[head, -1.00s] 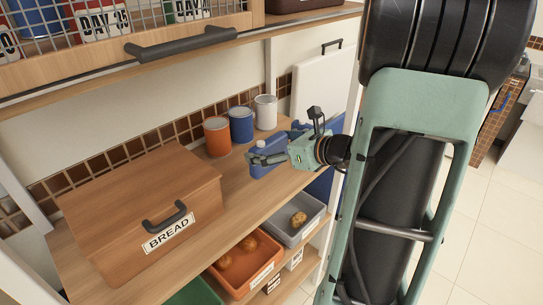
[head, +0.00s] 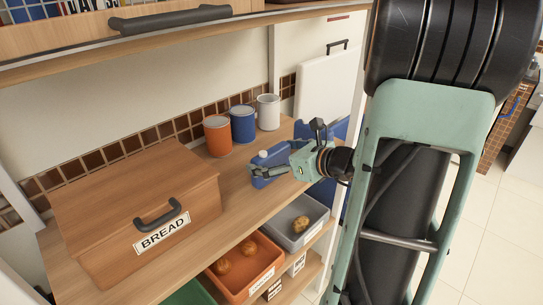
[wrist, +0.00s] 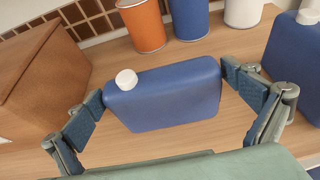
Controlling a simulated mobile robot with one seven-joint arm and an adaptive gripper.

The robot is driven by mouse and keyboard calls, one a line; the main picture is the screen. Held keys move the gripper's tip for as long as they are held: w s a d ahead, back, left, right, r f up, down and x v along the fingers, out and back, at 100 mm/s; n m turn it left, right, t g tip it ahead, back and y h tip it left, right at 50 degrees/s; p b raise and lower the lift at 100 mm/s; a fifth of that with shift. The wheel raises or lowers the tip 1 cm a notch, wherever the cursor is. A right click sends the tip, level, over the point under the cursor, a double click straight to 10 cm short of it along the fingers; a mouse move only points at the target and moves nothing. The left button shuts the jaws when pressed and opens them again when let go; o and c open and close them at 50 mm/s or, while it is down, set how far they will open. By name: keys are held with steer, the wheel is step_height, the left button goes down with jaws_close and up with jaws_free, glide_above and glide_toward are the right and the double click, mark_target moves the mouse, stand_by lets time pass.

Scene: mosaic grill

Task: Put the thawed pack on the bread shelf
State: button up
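A blue pack (wrist: 165,95) with a white cap stands on the wooden shelf (wrist: 115,60), centred in the wrist view; it also shows in the head view (head: 268,158), partly hidden by my gripper (head: 268,172). My gripper is open, with one finger at each side of the pack in the wrist view (wrist: 165,101). The right pad is very close to the pack's edge; I cannot tell whether it touches. A second blue pack (wrist: 298,55) with a white cap stands to the right. No label tells which is thawed. The brown box labelled BREAD (head: 120,190) sits on the shelf's left part.
Orange (head: 217,136), blue (head: 243,126) and white (head: 268,113) cans stand behind the pack. Below are an orange bin (head: 262,255) and a grey bin (head: 310,226) with food in them. A cabinet handle (head: 170,18) hangs above. Bare shelf lies between box and pack.

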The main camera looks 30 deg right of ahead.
steer(key=shift+r, duration=0.1)
steer(key=shift+s+d+r, duration=0.1)
steer(key=shift+s+r, duration=0.05)
steer(key=v, duration=1.1)
steer(key=shift+s+p, duration=0.3)
steer(key=shift+d+r, duration=0.1)
